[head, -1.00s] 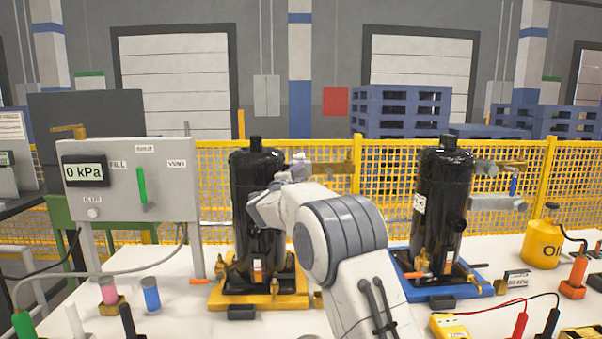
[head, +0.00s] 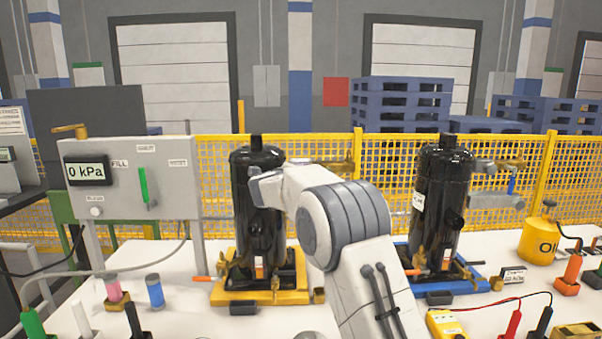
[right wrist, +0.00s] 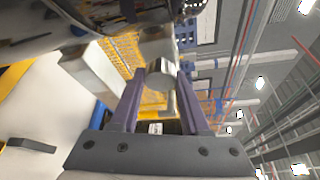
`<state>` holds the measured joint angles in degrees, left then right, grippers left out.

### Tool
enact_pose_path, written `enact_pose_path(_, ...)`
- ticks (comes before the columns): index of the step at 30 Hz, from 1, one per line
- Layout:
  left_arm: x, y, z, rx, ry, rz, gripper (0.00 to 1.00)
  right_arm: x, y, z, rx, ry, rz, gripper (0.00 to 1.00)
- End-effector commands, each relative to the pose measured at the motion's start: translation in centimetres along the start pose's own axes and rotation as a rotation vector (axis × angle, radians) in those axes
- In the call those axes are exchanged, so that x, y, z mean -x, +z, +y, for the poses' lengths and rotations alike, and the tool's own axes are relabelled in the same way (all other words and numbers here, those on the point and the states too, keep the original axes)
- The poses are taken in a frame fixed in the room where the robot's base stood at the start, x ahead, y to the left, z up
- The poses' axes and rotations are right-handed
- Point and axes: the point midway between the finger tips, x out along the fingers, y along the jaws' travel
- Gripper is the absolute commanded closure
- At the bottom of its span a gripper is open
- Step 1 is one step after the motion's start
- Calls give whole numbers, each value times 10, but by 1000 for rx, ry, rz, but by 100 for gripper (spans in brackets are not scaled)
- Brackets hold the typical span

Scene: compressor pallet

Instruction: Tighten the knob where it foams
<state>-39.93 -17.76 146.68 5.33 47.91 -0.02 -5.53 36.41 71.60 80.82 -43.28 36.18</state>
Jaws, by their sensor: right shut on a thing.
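Two black compressors stand on the white table, the left one (head: 257,215) on a yellow base and the right one (head: 442,195) on a blue base. My right arm reaches to the upper side of the left compressor; its own wrist hides part of that compressor, and its fingers are hidden in the head view. In the right wrist view my right gripper (right wrist: 162,88) is shut on a pale grey round part (right wrist: 160,73), with a finger on either side. I cannot tell for sure that this part is the knob. No foam is discernible. My left gripper is not in view.
A grey panel (head: 135,190) reading 0 kPa stands at the left. Pink (head: 113,288) and blue (head: 154,290) bottles stand in front of it. A yellow oil can (head: 539,241), meter (head: 445,324) and probes are at the right. A yellow mesh fence (head: 395,160) runs behind.

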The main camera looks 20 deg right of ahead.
Motion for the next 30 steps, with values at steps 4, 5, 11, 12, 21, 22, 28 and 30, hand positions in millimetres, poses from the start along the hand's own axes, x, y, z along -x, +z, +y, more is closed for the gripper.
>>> enact_pose_path(4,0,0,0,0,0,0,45,-1,-2,1,-3,2,5,100)
enact_pose_path(5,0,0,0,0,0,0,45,-1,-2,1,-3,2,5,100)
enact_pose_path(11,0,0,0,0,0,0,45,-1,-2,1,-2,2,5,50)
enact_pose_path(12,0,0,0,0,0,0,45,-1,-2,1,-2,2,5,35)
enact_pose_path(21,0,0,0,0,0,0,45,0,0,1,-1,2,2,24)
enact_pose_path(22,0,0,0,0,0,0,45,0,0,1,-1,2,1,24)
enact_pose_path(28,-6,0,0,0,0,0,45,19,0,2,-1,2,-2,24)
enact_pose_path(30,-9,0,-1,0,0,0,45,33,0,2,-1,2,-2,24)
